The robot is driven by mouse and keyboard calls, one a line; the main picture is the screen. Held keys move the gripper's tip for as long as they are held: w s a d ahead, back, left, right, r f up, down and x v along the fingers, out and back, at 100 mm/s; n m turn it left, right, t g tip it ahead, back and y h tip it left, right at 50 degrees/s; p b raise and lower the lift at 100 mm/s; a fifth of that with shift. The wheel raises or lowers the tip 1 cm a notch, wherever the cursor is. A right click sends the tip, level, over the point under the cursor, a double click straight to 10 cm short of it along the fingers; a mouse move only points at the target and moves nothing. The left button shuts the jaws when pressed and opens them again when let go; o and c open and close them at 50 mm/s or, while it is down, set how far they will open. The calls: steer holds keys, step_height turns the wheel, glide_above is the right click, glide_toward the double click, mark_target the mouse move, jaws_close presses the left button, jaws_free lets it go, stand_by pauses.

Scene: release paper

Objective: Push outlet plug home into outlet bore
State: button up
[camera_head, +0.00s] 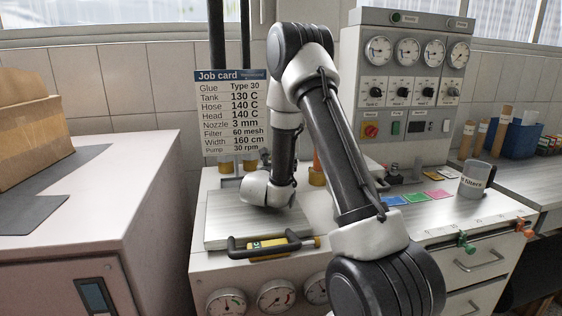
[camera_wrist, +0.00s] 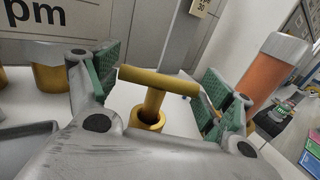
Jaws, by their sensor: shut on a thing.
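In the wrist view, the outlet plug is a gold T-shaped piece with a crossbar (camera_wrist: 158,80) and a short stem. My gripper (camera_wrist: 160,84) is shut on the crossbar, with a green-padded finger at each end of it. The stem's lower end goes into the mouth of a gold collar, the outlet bore (camera_wrist: 149,119). The stem looks slightly tilted, and a dark gap shows beside it inside the collar. How deep the stem sits is hidden. In the head view, my arm hides the plug and the bore.
An orange cylinder with a grey cap (camera_wrist: 268,65) stands close to the right finger. Another gold collar (camera_wrist: 50,78) is behind the left finger. The job card (camera_head: 231,110) hangs behind.

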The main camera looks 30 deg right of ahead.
steer(key=shift+r, duration=1.25)
steer(key=shift+f, duration=1.35)
stand_by(0.3)
steer(key=o, duration=1.1)
steer(key=shift+c, duration=0.2)
steer(key=shift+f, duration=0.1)
step_height(320, 180, up, 10)
steer(key=shift+r, duration=0.1)
